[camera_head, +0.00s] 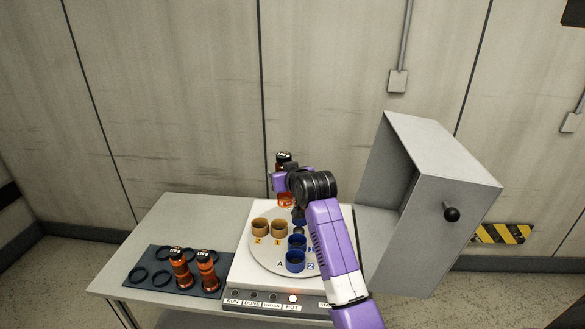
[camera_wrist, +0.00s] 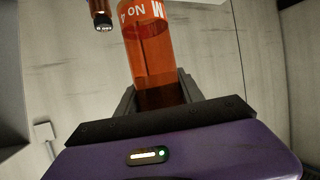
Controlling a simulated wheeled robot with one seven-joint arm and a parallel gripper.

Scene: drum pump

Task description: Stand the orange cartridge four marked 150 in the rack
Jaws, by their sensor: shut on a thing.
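My gripper (camera_wrist: 160,105) is shut on an orange cartridge (camera_wrist: 150,50) lettered "No 4" in the wrist view. In the head view my gripper (camera_head: 284,182) is above the far side of the turntable, and a dark cartridge top (camera_head: 284,157) shows above it. An orange part (camera_head: 286,199) shows just below; I cannot tell whether it is the cartridge or a socket. The dark rack (camera_head: 148,262) with ring holes lies at the left of the table.
The white machine (camera_head: 240,275) carries a round turntable (camera_head: 275,260) with brown cups (camera_head: 261,228) and blue cups (camera_head: 295,262). A red lamp glows on its front. A grey hood (camera_head: 430,165) with a black knob stands at the right. Several rack holes at left are empty.

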